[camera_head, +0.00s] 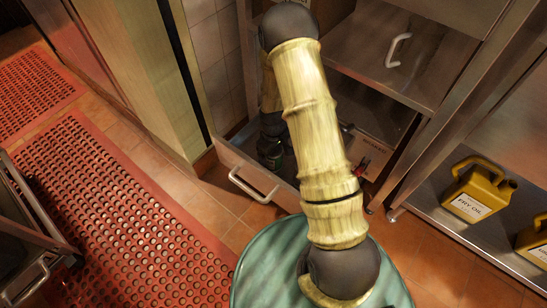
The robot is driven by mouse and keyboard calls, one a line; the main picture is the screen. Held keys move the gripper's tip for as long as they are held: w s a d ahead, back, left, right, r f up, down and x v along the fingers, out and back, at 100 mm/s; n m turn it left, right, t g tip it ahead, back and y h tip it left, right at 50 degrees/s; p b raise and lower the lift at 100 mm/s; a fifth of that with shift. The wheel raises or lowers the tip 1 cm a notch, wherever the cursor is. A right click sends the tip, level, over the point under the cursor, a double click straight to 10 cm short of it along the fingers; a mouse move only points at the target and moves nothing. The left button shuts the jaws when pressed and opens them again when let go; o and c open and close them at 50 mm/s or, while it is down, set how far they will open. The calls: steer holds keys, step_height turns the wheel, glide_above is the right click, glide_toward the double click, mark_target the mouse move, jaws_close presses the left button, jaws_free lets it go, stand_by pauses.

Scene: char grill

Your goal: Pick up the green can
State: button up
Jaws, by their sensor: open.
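A dark green can (270,152) stands in an open drawer (226,153) low in the metal cabinet, just left of my forearm. My arm crosses the middle of the view and bends down at the top toward the drawer. The dark end of my arm, with my gripper (273,128), is close above the can in the picture. My forearm hides much of that end, and the fingers cannot be made out clearly. I cannot tell whether they touch the can, which appears to rest in the drawer.
The drawer's handle (253,187) faces the tiled floor. A closed drawer with a handle (398,50) is above right. A small red item (364,163) shows right of my forearm. A yellow fry oil jug (478,190) stands on the right shelf. Red perforated mats (110,200) cover the left floor.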

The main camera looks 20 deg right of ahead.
steer(key=c, duration=1.3)
steer(key=shift+o, duration=0.2)
steer(key=shift+r, duration=0.15)
step_height(320, 180, up, 10)
steer(key=p, duration=0.6)
